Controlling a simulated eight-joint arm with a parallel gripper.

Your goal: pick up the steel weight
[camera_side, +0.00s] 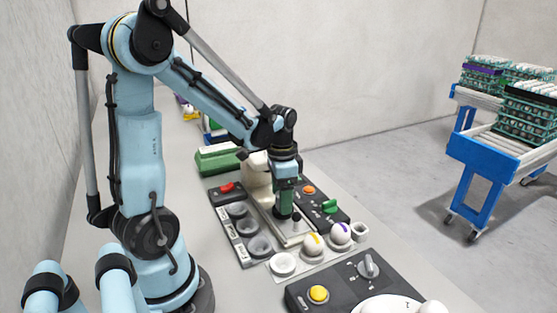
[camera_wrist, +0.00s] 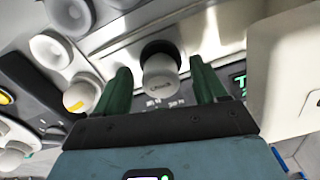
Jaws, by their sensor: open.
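A short grey cylinder with a dark end and small lettering, which looks like the steel weight (camera_wrist: 160,84), sits between the fingers in the wrist view. I cannot tell from this view whether the fingers touch it. My gripper (camera_wrist: 160,67) is open, with one green finger on each side of it. In the side view my gripper (camera_side: 285,211) points down over the pale plate of a beige stand (camera_side: 258,178). A small dark-topped piece (camera_side: 296,218) stands just right of the fingers there, probably the weight, partly hidden.
Eggs with a yellow mark (camera_side: 313,244) and a purple mark (camera_side: 340,233) sit in front. Grey cups (camera_side: 260,246) are to the left. A green box (camera_side: 217,160) stands behind.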

